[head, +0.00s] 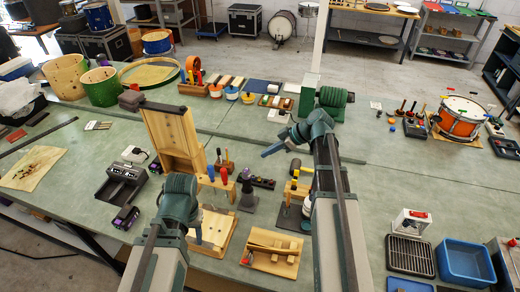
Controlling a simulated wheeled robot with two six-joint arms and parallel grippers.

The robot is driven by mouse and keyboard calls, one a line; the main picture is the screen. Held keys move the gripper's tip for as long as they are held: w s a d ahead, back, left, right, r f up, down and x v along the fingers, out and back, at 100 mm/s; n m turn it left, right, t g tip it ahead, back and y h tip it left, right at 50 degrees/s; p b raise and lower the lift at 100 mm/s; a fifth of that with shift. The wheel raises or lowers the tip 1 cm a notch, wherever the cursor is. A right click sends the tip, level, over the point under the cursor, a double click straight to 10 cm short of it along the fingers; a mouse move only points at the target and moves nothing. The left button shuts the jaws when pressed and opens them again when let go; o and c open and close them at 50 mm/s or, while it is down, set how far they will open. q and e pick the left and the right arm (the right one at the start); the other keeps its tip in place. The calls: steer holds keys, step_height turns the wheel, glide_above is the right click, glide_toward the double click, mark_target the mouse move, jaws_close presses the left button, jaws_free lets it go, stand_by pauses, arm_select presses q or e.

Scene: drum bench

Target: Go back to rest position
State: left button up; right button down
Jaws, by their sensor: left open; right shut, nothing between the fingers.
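My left arm rises from the lower left, and its wrist end and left gripper (194,218) are low over the near bench, in front of a tall wooden block stand (174,138). The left fingers are small and partly hidden by my own arm; the gripper is open. My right arm reaches up from the bottom centre and bends left. My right gripper (271,151) points left above the middle of the bench, shut and empty, apart from the tools below it.
A wooden tray (271,262) lies between my arms. Screwdrivers in a wooden rack (216,182) stand near my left gripper. A blue bin (465,263) sits at lower right. An orange drum (460,118) stands at right. Open green bench lies right of my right arm.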

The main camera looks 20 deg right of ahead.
steer(key=shift+s+d+r, duration=0.1)
steer(key=shift+r, duration=0.05)
stand_by(0.3)
steer(key=s+a+f+m+g+h+b, duration=0.4)
steer(key=s+a+f+m+h+b, duration=0.3)
steer(key=s+a+f+b, duration=0.8)
steer(key=s+a+f+h, duration=0.2)
steer(key=s+a+f, duration=0.2)
steer(key=s+f, duration=0.1)
steer(key=shift+f+g, duration=0.4)
steer(key=shift+f, duration=0.25)
